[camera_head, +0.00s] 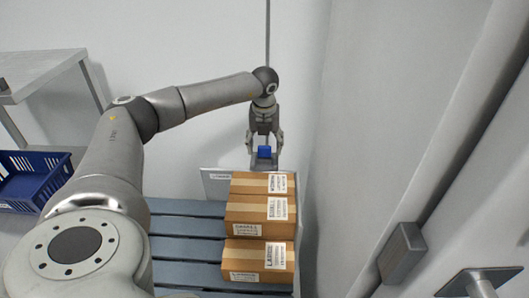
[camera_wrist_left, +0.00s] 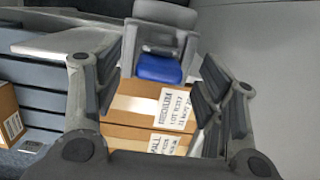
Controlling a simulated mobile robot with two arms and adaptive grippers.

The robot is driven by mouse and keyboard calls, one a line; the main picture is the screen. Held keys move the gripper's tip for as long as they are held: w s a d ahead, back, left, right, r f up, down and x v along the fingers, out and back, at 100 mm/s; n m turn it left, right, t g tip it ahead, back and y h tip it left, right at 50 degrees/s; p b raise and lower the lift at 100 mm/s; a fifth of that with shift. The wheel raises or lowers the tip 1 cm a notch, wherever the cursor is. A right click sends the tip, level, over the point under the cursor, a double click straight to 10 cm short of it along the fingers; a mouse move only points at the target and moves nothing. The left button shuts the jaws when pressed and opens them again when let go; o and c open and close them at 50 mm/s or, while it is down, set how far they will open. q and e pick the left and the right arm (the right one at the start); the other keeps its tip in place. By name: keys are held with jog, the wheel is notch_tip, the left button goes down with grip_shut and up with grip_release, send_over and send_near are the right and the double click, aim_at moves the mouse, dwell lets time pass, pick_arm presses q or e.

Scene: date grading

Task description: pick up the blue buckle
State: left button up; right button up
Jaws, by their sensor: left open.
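The blue buckle (camera_head: 264,152) is a small blue piece at a grey fitting behind the stacked boxes. In the left wrist view the blue buckle (camera_wrist_left: 157,68) shows below a grey bracket (camera_wrist_left: 163,35), just beyond the top box. My left gripper (camera_head: 265,143) is open, with its fingers pointing down on either side of the buckle in the head view. In the wrist view the left gripper's fingers (camera_wrist_left: 160,85) stand apart with nothing held between them. I cannot tell how far the fingertips are from the buckle. My right gripper is in neither view.
Stacked cardboard boxes (camera_head: 247,215) with white labels stand on a blue-grey slatted pallet (camera_head: 185,228), close in front of the buckle. A wall (camera_head: 350,150) rises close on the right. A blue crate (camera_head: 30,185) and a grey table (camera_head: 45,68) are at the left.

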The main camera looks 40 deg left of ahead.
pick_arm(q)
jog(key=shift+w+a+f, duration=0.1)
jog(key=shift+f, duration=0.55)
jog(key=c, duration=1.1)
jog(key=shift+r, duration=0.15)
jog(key=shift+c, duration=0.4)
